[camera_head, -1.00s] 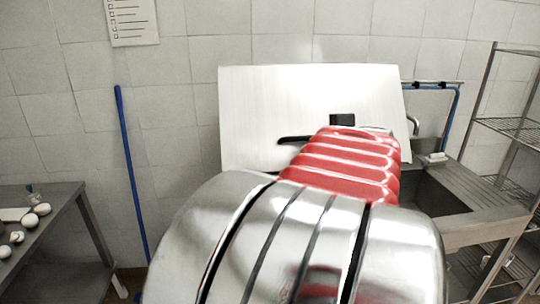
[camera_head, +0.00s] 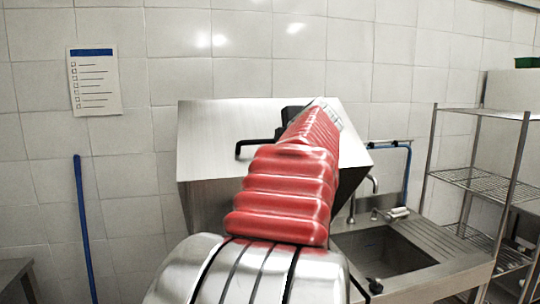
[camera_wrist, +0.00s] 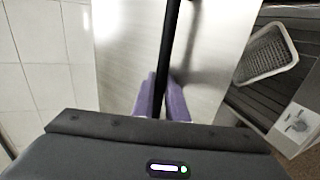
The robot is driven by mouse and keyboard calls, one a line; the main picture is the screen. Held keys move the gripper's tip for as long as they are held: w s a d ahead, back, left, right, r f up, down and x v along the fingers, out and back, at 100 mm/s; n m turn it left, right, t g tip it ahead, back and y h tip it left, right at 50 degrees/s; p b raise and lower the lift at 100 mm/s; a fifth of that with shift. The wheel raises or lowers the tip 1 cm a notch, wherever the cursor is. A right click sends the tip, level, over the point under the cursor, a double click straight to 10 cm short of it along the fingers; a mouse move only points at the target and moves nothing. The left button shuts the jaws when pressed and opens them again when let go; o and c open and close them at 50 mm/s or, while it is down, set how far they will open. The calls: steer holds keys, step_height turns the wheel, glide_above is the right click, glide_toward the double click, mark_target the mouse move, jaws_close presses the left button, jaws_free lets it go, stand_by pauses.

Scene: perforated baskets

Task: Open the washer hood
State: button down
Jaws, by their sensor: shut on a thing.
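The washer hood (camera_head: 215,130) is a box of brushed steel in front of the tiled wall in the head view. A black bar handle (camera_head: 256,147) runs across its front; its right part is hidden behind my red arm. In the wrist view, the handle (camera_wrist: 168,45) runs down the picture in front of the pale steel hood (camera_wrist: 125,50). The two purple fingers of my gripper (camera_wrist: 161,98) are shut on the handle, one on each side. In the head view, my arm hides the fingers and the middle of the hood.
A steel sink (camera_head: 385,255) stands right of the hood, with a wire shelf rack (camera_head: 475,185) beyond it. A blue pole (camera_head: 82,220) leans on the wall at left. In the wrist view, a grey perforated basket (camera_wrist: 268,55) lies on a dark slatted surface.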

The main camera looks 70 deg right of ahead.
steer(key=shift+w+d+r, duration=0.2)
steer(key=shift+d+r, duration=0.05)
steer(key=shift+r, duration=0.15)
steer(key=c, duration=2)
jaws_free()
steer(key=shift+c, duration=0.2)
steer(key=shift+s+a, duration=0.1)
steer(key=shift+s+a+r, duration=0.1)
steer(key=shift+s+a, duration=0.05)
steer(key=shift+s, duration=0.05)
steer(key=v, duration=1.3)
steer(key=shift+a, duration=0.15)
steer(key=shift+w, duration=0.15)
